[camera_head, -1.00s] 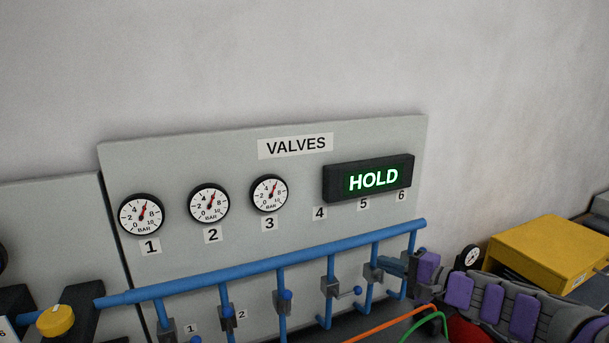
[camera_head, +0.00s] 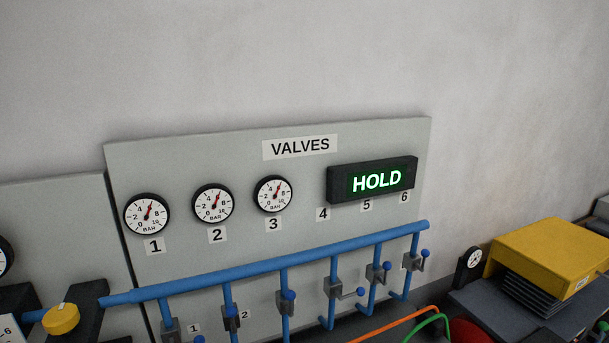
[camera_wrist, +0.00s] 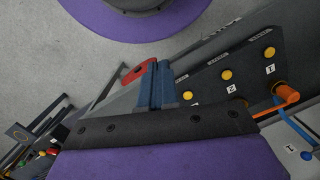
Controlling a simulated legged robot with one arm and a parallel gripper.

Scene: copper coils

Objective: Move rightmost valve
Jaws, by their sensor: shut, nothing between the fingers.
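The rightmost valve (camera_head: 411,262), under label 6, is a grey block on the blue pipe. Its blue-knobbed lever (camera_head: 425,254) stands out to the right of the block, with the knob a little above it. The valve is fully visible in the head view, with nothing touching it. My gripper does not show in the head view. In the wrist view my gripper (camera_wrist: 157,85) has its two blue fingers together, with nothing between them. No blue-pipe valve is clear in the wrist view.
A lit display (camera_head: 377,181) reads HOLD. Valve 5 (camera_head: 374,274) and valve 4 (camera_head: 333,288) are to the left. A yellow box (camera_head: 545,252) stands at right. The wrist view shows a dark panel with yellow buttons (camera_wrist: 227,75) and an orange handle (camera_wrist: 288,95).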

